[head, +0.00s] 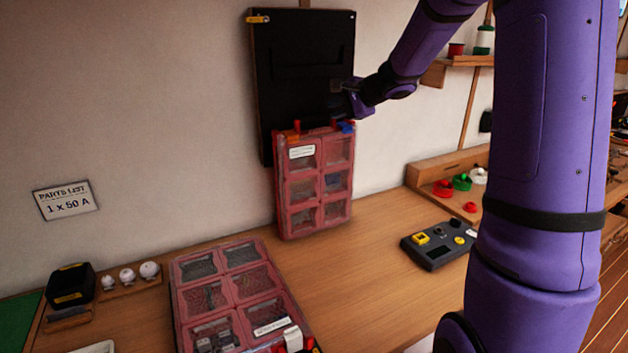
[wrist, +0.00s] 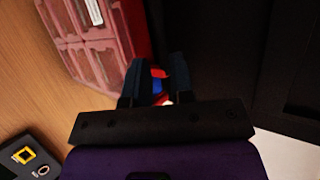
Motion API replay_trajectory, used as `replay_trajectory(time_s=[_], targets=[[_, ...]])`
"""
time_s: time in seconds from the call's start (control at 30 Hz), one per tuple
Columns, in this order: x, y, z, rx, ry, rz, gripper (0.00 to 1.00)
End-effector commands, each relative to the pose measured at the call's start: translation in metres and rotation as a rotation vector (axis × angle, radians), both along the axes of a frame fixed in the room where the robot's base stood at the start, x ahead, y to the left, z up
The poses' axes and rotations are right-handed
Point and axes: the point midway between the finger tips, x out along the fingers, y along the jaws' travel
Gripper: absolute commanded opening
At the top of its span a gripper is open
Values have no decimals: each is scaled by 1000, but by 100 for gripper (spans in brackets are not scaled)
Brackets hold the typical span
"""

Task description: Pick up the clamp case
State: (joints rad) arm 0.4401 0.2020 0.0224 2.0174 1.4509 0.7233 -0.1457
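Two red cases with clear windows show, and I cannot read which label says clamp. One red case (head: 314,182) stands upright against the black wall panel, with a white label and orange, red and blue pieces along its top edge; it also shows in the wrist view (wrist: 92,45). The other red case (head: 232,296) lies on the bench at the front. My gripper (head: 350,106) is at the upright case's top right corner. In the wrist view its fingers (wrist: 155,84) are apart, with the blue and red pieces (wrist: 157,80) between or just beyond them; contact is unclear.
A black panel (head: 300,70) hangs behind the upright case. A dark box with yellow parts (head: 438,243) sits right on the wooden bench (head: 370,270). A black and yellow block (head: 71,286) and white knobs (head: 128,276) are at left. The bench middle is clear.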

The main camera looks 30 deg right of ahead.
Motion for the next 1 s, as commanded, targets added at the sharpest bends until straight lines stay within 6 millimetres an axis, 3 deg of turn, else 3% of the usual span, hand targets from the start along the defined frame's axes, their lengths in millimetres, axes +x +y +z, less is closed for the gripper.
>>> replay_trajectory(time_s=[0.6, 0.87, 0.97, 1.0], targets=[[51, 26, -33, 0, 1, 2, 22], [54, 27, -34, -1, 0, 1, 22], [54, 27, -34, -1, 1, 1, 2], [54, 27, -34, -1, 1, 1, 0]])
